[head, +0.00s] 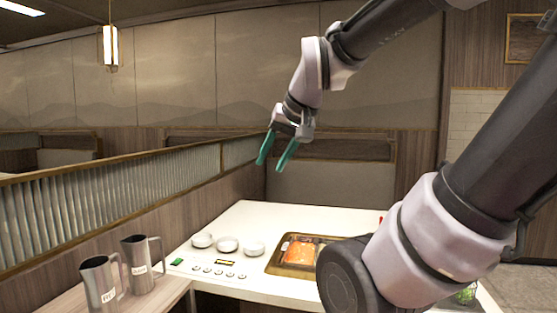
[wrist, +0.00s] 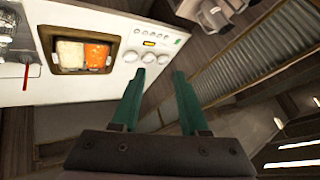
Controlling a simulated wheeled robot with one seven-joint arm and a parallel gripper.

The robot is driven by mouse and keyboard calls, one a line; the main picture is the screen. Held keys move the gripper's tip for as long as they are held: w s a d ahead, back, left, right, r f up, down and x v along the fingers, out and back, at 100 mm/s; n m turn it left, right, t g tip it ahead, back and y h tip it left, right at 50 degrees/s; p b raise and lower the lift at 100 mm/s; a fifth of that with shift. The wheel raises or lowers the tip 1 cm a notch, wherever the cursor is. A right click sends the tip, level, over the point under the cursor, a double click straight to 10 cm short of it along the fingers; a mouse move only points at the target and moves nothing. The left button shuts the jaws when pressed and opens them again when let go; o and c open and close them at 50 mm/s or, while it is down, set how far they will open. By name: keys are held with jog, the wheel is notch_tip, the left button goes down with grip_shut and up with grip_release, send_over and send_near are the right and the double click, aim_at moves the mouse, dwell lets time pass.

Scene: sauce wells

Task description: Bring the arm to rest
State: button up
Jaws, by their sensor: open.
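My gripper (head: 275,152) hangs in the air above the white counter in the head view, with its two green fingers pointing down and apart. It is open and empty. In the wrist view my gripper (wrist: 160,75) shows its two green fingers with a clear gap between them. My arm comes in from the right of the head view, bent, and covers part of the counter's right side. The fingers touch nothing.
The white counter (head: 245,218) bears several small white bowls (head: 228,244) and a brown tray (head: 283,266) with orange and pale food. Two labelled metal pitchers (head: 140,264) stand on a wooden ledge at the lower left. A ribbed partition (head: 110,205) runs along the left.

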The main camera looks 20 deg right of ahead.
jog(key=shift+s+d+g, duration=0.1)
jog(key=shift+s+g, duration=0.2)
jog(key=shift+s, duration=1)
